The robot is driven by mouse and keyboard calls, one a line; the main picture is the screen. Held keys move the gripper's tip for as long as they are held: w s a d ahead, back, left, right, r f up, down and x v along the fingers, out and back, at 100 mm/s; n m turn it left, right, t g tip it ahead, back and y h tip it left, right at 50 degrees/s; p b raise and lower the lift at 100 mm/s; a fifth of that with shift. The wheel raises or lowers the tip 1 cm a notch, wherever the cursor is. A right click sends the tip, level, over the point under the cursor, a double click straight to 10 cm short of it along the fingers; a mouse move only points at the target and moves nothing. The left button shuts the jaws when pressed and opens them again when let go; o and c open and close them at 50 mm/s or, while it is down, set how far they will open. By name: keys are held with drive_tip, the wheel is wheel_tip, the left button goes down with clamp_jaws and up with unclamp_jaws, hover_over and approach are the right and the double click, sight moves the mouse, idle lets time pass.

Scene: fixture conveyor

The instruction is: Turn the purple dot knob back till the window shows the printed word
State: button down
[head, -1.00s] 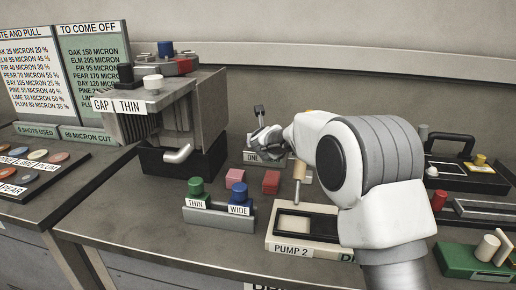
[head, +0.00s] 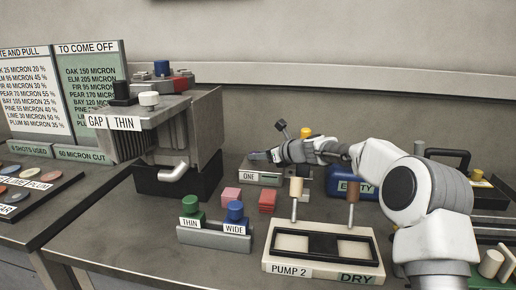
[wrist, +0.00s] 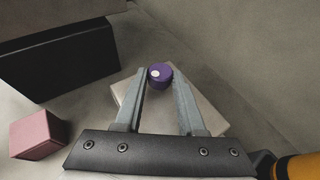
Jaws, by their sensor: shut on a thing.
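The purple knob (wrist: 160,76) with a white dot on its top shows in the wrist view, on a pale block (wrist: 205,110). My gripper (wrist: 159,80) has one finger on each side of the knob and is shut on it. In the head view my gripper (head: 258,156) lies low over the grey block labelled ONE (head: 252,178) and hides the knob. I cannot make out a window or a printed word on this block in either view.
Pink (head: 229,197) and red (head: 267,202) blocks sit in front. The THIN/WIDE button stand (head: 212,237) and PUMP 2 box (head: 279,262) stand nearer. A blue box (head: 342,188) is right of the ONE block, the GAP THIN machine (head: 207,125) left.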

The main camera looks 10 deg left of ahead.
drive_tip(key=shift+w+d+r+n+g+y+p, duration=0.15)
drive_tip(key=shift+n+g+y+p, duration=0.4)
drive_tip(key=shift+p, duration=1.3)
drive_tip(key=shift+w+a+r+n+g+y+p, duration=0.15)
drive_tip(key=shift+n+g+p, duration=0.7)
drive_tip(key=shift+p, duration=1)
drive_tip(key=shift+d+f+n+g+p, duration=0.1)
drive_tip(key=shift+n+g+p, duration=0.3)
drive_tip(key=shift+p, duration=0.5)
drive_tip(key=shift+w+f+n+g+p, duration=0.2)
drive_tip(key=shift+n+g+p, duration=0.55)
drive_tip(key=shift+p, duration=1.35)
drive_tip(key=c, duration=0.5)
unclamp_jaws()
drive_tip(key=shift+d, duration=0.1)
drive_tip(key=p+v, duration=0.1)
drive_tip(key=v, duration=1.6)
drive_tip(key=shift+d+f, duration=0.2)
drive_tip(key=shift+d, duration=0.05)
